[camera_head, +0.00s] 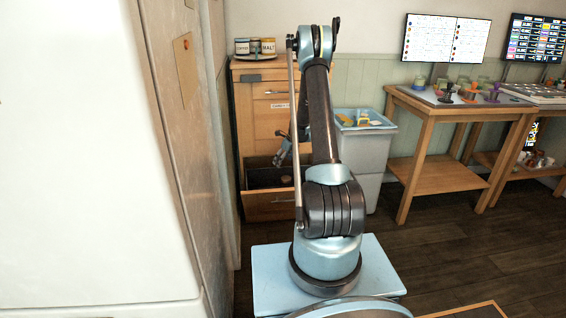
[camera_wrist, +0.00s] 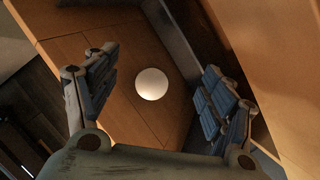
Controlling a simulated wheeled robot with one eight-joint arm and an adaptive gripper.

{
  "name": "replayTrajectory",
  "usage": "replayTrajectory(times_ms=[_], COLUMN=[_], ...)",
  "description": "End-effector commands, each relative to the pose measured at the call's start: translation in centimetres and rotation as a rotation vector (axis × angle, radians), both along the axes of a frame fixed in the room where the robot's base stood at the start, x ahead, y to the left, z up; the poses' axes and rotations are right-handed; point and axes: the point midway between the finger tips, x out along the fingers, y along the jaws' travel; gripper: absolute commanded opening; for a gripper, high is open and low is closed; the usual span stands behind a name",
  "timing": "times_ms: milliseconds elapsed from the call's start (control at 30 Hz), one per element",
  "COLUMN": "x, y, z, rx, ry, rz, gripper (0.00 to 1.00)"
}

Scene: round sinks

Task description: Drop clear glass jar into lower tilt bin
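The lower tilt bin (camera_head: 268,208) is tipped open at the bottom of the wooden cabinet, its dark inside showing. My gripper (camera_head: 281,158) hangs above the bin opening, partly hidden by my arm. In the wrist view my gripper (camera_wrist: 160,72) has its two padded fingers spread wide apart. A white round thing (camera_wrist: 152,84) shows between and beyond them against brown wood boards. I cannot tell whether it is the jar's lid or base, or some other object. Nothing touches the finger pads. I cannot make out a clear glass jar in either view.
Canisters (camera_head: 255,46) stand on the cabinet top (camera_head: 262,64). A grey-white bin (camera_head: 368,150) with yellow items stands right of the cabinet. A wooden table (camera_head: 440,110) with small items is farther right. A large pale wall or panel (camera_head: 90,150) closes the left. Dark floor is open at right.

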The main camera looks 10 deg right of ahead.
Motion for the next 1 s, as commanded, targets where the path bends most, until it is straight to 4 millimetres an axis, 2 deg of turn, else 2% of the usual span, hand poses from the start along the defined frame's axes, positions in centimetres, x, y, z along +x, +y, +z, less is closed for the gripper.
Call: replayTrajectory(times_ms=[267, 467, 1000], x=[0.0, -0.3, -2.5], y=[0.0, -0.3, -2.5], z=[0.0, 1.1, 8.5], rx=[0.000, 0.000, -0.001], ry=[0.000, 0.000, 0.001], rz=[0.000, 0.000, 0.000], gripper=[0.78, 0.78, 0.78])
